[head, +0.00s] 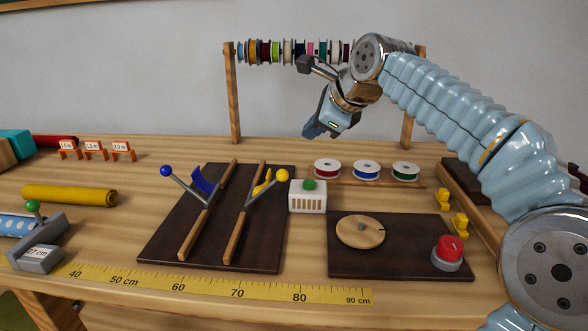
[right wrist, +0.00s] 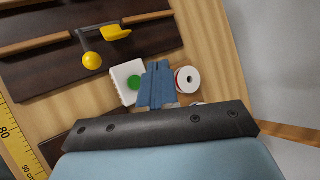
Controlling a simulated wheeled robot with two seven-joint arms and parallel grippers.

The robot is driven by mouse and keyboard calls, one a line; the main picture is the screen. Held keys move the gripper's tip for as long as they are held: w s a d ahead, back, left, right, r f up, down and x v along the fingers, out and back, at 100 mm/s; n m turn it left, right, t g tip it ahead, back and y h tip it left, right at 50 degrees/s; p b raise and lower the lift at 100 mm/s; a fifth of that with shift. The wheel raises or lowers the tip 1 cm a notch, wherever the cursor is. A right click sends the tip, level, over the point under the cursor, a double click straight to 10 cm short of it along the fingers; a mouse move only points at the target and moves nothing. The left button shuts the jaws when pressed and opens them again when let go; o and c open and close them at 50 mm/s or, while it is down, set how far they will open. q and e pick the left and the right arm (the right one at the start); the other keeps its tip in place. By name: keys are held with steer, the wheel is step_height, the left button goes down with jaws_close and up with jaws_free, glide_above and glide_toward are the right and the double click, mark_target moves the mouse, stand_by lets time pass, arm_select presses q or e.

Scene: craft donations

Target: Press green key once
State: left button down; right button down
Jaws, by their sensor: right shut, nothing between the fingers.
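The green key (head: 309,185) is a round green button on top of a small white box (head: 308,200) with a slotted front, near the middle of the table. In the right wrist view the green key (right wrist: 134,83) shows just left of my fingertips. My right gripper (head: 312,132) hangs in the air above and behind the white box, pointing down, apart from the key. Its blue fingers (right wrist: 155,72) are shut and empty. My left gripper is in neither view.
A dark board (head: 215,225) with wooden rails and yellow- and blue-knobbed levers lies left of the box. Spools (head: 327,168) stand behind it to the right. A dark board with a wooden disc (head: 360,231) and red knob (head: 450,248) lies at front right. A spool rack (head: 235,95) stands behind.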

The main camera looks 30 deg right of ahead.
mark_target(312, 184)
steer(key=shift+r, duration=0.1)
stand_by(0.3)
step_height(312, 184, down, 4)
steer(key=shift+r, duration=0.1)
step_height(312, 184, down, 4)
steer(key=b, duration=0.3)
steer(key=shift+r, duration=0.1)
steer(key=shift+f+b, duration=0.6)
steer(key=shift+f, duration=0.05)
stand_by(1.4)
steer(key=shift+f, duration=0.4)
